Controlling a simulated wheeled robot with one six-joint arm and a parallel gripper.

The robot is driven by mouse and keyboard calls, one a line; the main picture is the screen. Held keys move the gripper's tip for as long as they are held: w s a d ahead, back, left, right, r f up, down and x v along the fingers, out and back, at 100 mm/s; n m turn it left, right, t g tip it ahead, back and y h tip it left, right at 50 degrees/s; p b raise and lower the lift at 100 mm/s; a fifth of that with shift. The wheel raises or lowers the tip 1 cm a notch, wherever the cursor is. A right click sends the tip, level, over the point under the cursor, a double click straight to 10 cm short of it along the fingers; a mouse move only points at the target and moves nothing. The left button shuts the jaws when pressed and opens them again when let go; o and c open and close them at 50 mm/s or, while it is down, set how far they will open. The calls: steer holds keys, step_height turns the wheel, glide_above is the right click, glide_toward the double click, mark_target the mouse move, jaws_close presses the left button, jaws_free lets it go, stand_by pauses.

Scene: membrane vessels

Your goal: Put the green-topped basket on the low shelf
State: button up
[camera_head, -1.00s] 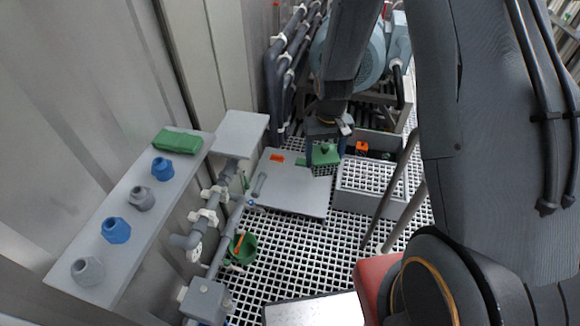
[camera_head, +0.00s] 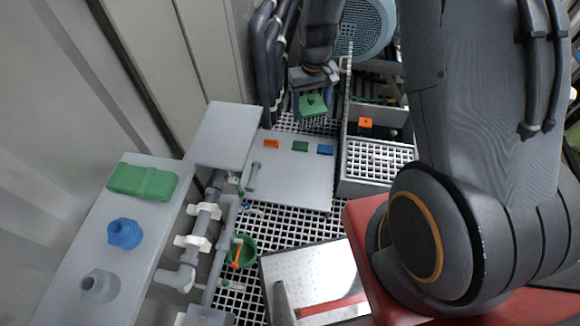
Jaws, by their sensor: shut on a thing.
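The green-topped basket (camera_head: 313,105) hangs between the fingers of my gripper (camera_head: 312,92), at the upper middle of the head view. My gripper is shut on it from above. Its green top and small knob show; its lower part is hard to make out. It appears raised, beyond the far edge of a low flat grey board (camera_head: 290,185). This board bears an orange tag (camera_head: 271,143), a green tag (camera_head: 300,146) and a blue tag (camera_head: 325,150) along its far edge. I cannot tell for certain whether this board is the low shelf.
A grey divided crate (camera_head: 372,190) with an orange block (camera_head: 365,124) stands right of the board. A higher grey shelf (camera_head: 80,250) at left holds a green block (camera_head: 142,180) and blue and grey fittings. Pipes (camera_head: 200,232) and a green bucket (camera_head: 243,250) stand between.

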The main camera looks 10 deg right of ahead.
steer(key=w+f+n+b, duration=0.4)
steer(key=w+f+b, duration=0.2)
steer(key=f+b, duration=1.15)
steer(key=w+f+n+b, duration=0.4)
steer(key=w+f+b, duration=0.2)
steer(key=f+b, duration=1.1)
steer(key=w+f+n+b, duration=0.5)
steer(key=f+b, duration=0.8)
steer(key=f, duration=0.8)
steer(key=b, duration=0.4)
glide_above(294, 176)
steer(key=shift+w+f, duration=0.1)
steer(key=shift+f, duration=5.15)
steer(key=shift+f, duration=0.2)
steer(key=o, duration=1.1)
steer(key=shift+o, duration=0.2)
step_height(294, 176, up, 12)
steer(key=p, duration=0.5)
steer(key=shift+r, duration=0.2)
